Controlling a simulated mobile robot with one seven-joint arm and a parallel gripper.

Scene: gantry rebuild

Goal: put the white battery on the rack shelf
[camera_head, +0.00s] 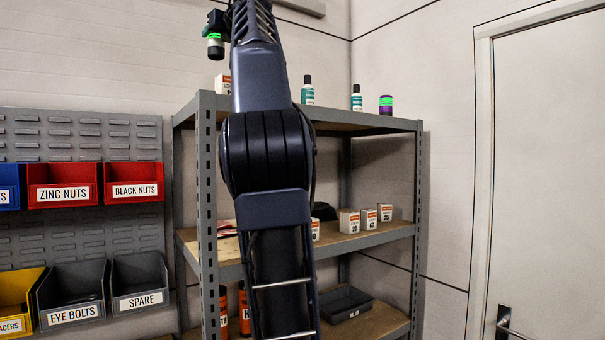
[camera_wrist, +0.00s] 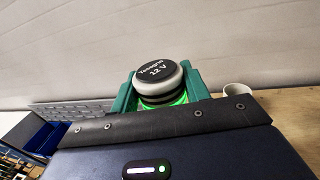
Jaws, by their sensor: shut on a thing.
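The battery (camera_wrist: 163,82) in my gripper has a black cap marked 12 V, a pale grey-white ring and a glowing green band. My gripper (camera_wrist: 160,92) is shut on it, with teal fingers on both sides. In the head view the held battery (camera_head: 215,46) hangs high, left of and above the rack's top shelf, apart from it. It looks dark below its green band there. The grey metal rack has a top shelf (camera_head: 345,119), a middle shelf (camera_head: 370,240) and a lower shelf (camera_head: 385,322). My arm hides part of the rack's left half.
Small boxes (camera_head: 349,221) stand on the middle shelf, a dark tray (camera_head: 344,303) on the lower. Bins (camera_head: 140,283) hang left; a door (camera_head: 540,170) is right.

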